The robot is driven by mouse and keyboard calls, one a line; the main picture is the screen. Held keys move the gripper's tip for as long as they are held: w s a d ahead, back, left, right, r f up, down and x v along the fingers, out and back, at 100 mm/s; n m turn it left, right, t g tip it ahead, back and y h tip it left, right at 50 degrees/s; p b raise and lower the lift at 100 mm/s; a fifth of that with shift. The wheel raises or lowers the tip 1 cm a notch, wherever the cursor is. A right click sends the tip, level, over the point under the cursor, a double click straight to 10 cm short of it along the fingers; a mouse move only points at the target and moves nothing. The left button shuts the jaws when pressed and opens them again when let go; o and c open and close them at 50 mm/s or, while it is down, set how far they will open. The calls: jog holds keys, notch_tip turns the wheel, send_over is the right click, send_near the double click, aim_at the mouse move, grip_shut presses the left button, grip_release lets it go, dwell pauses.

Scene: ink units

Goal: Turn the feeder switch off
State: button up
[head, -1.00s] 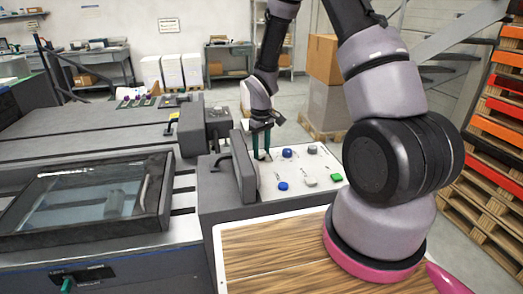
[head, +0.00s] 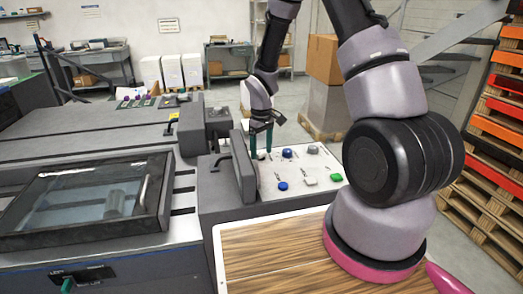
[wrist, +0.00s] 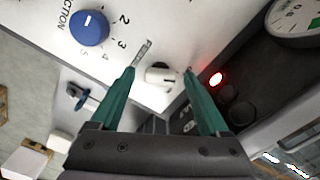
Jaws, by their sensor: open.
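The control panel (head: 318,166) has several knobs and buttons on its pale top. My gripper (head: 260,156) is open, its green fingers pointing down over the panel's far left part. In the wrist view my gripper (wrist: 159,72) has its fingertips on either side of a small white knob (wrist: 160,76); I cannot tell whether they touch it. A thin silver lever (wrist: 141,52) stands near the left fingertip. No feeder label is readable, so I cannot tell which control is the feeder switch.
A blue dial (wrist: 89,27) with numbers sits left of the fingers. A lit red lamp (wrist: 216,79) and a gauge (wrist: 293,20) lie right. A grey upright block (head: 243,167) borders the panel's left. A green button (head: 336,177) is at the near right.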

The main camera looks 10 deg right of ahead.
aim_at(262, 153)
notch_tip(262, 153, up, 11)
dwell(0.4)
